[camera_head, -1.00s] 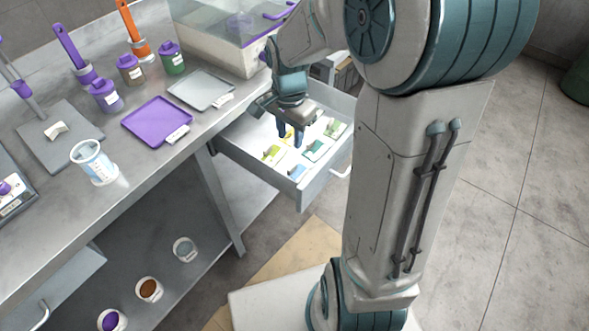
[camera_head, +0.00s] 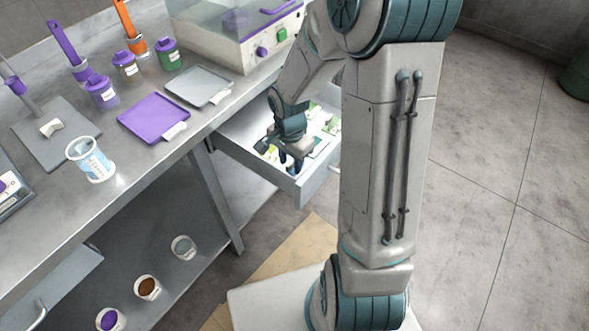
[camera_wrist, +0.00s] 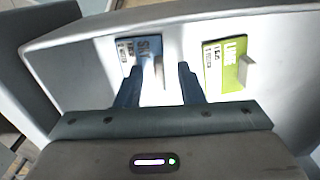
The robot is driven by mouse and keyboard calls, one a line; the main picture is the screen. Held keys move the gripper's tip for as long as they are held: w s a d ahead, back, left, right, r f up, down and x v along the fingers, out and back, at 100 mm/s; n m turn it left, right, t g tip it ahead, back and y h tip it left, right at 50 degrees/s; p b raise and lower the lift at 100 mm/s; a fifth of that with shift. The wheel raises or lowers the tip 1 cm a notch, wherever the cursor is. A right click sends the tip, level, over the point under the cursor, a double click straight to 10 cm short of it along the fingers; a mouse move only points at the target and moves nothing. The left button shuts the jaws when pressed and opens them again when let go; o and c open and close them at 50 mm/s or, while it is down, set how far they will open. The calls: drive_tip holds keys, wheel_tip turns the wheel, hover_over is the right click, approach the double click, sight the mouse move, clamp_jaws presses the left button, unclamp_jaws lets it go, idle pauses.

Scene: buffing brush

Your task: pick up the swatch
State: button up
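In the wrist view, a blue swatch (camera_wrist: 146,48) with a white label lies in the drawer. Its small upright tab shows between my two fingertips. My gripper (camera_wrist: 160,68) is open, its dark blue fingers apart on either side of the tab; I cannot tell whether they touch it. A lime-green swatch (camera_wrist: 228,58), also with a label and tab, lies to the right. In the head view my gripper (camera_head: 290,162) is low in the open drawer, near its front corner, and hides much of the swatches below. A green swatch (camera_head: 319,145) shows partly beside it.
The drawer's front wall (camera_head: 306,184) stands close to my gripper. The steel bench (camera_head: 60,238) is to the left, with a purple tray (camera_head: 153,118), a grey tray (camera_head: 197,86) and a measuring cup (camera_head: 91,160). A clear-sided box (camera_head: 217,38) stands at the back.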

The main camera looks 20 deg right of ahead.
clamp_jaws()
